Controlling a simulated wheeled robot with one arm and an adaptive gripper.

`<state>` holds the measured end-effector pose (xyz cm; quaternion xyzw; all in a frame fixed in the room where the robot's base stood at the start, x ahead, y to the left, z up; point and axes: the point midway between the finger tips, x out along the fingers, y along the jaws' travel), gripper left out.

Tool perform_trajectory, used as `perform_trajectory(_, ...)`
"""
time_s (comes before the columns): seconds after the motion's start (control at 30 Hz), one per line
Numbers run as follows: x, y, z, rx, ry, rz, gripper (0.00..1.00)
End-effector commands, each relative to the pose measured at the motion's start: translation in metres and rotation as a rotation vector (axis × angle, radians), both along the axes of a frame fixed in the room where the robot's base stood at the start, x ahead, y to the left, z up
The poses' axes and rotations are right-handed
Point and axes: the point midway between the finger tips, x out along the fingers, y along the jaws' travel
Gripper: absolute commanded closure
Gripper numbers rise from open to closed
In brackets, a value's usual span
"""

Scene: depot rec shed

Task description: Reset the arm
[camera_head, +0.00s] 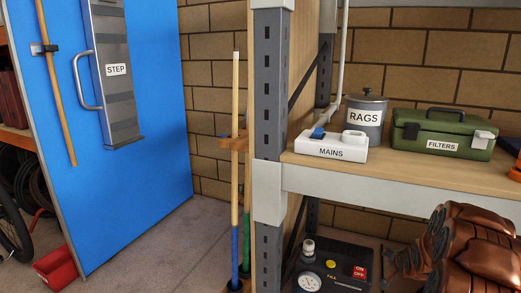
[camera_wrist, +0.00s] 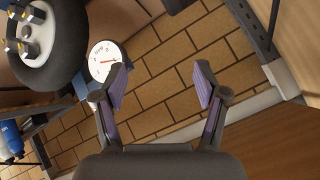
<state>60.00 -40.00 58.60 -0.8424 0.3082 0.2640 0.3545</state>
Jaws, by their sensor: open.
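My copper-coloured arm shows at the lower right of the head view, in front of the shelf unit. My gripper (camera_wrist: 162,80) shows in the wrist view with its two purple-padded fingers spread apart. It is open, with nothing between the fingers; a brick wall lies behind the gap. In the head view only a small dark part of the gripper (camera_head: 402,263) shows at the left end of the arm, near the black box; its fingertips are not clear there.
A wooden shelf (camera_head: 300,160) holds a white MAINS box (camera_head: 315,147), RAGS tin (camera_head: 367,105) and green FILTERS case (camera_head: 443,130). Below stands a black box (camera_head: 340,255) with a gauge and buttons. A grey post (camera_head: 268,130) stands left; the wrist view shows a wheel (camera_wrist: 60,45) and dial (camera_wrist: 105,62).

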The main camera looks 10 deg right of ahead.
Motion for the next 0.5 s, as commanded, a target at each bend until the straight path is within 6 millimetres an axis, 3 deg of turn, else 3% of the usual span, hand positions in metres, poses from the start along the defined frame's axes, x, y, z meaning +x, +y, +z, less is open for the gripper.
perform_trajectory(0.03, 0.0, 0.016, 0.026, -0.008, 0.027, 0.025, 0.28)
perform_trajectory(0.27, -0.019, 0.082, 0.093, -0.033, 0.188, 0.132, 0.28)
perform_trajectory(0.5, -0.057, 0.152, 0.158, -0.051, 0.353, 0.257, 0.28)
